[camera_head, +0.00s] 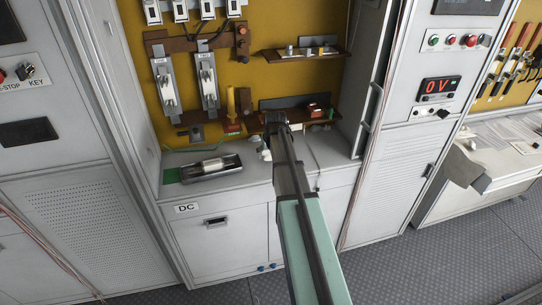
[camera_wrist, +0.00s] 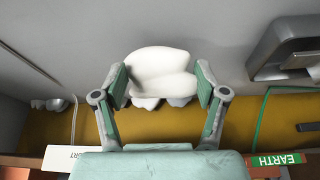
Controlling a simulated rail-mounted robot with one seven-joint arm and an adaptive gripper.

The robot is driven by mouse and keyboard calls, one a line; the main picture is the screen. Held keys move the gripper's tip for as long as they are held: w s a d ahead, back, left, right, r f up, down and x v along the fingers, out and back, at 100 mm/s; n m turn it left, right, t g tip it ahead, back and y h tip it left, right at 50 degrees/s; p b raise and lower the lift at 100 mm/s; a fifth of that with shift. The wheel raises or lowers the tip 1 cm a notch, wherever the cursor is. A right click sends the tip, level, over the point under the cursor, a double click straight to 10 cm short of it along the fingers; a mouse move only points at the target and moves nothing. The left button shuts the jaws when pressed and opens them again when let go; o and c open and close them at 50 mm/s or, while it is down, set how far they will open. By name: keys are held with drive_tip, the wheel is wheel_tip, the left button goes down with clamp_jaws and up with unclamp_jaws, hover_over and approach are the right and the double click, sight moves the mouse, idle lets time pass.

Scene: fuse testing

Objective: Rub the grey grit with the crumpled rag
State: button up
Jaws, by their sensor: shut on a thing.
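The crumpled rag (camera_wrist: 160,72) is a white, lumpy bundle between the two fingers of my gripper (camera_wrist: 160,82) in the wrist view. My gripper is shut on it, with a finger at each side. Small pale lumps show just below the rag; I cannot tell if they are part of it or grit. A few small grey-white lumps (camera_wrist: 50,104), possibly the grey grit, lie apart at the left of the wrist view. In the head view my arm reaches to the bench and hides most of my gripper and the rag.
A grey metal tray (camera_head: 232,160) holding a fuse stands left of my arm; it also shows at the right of the wrist view (camera_wrist: 262,62). A green EARTH label (camera_wrist: 277,160) and wooden shelf edge are close by. The yellow back panel (camera_head: 240,75) carries fuse holders and shelves.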

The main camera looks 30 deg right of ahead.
drive_tip(key=shift+s+d+r+p, duration=0.15)
drive_tip(key=shift+r+p, duration=0.25)
drive_tip(key=shift+r, duration=0.7)
drive_tip(key=shift+r+p, duration=1.1)
drive_tip(key=shift+r, duration=1.05)
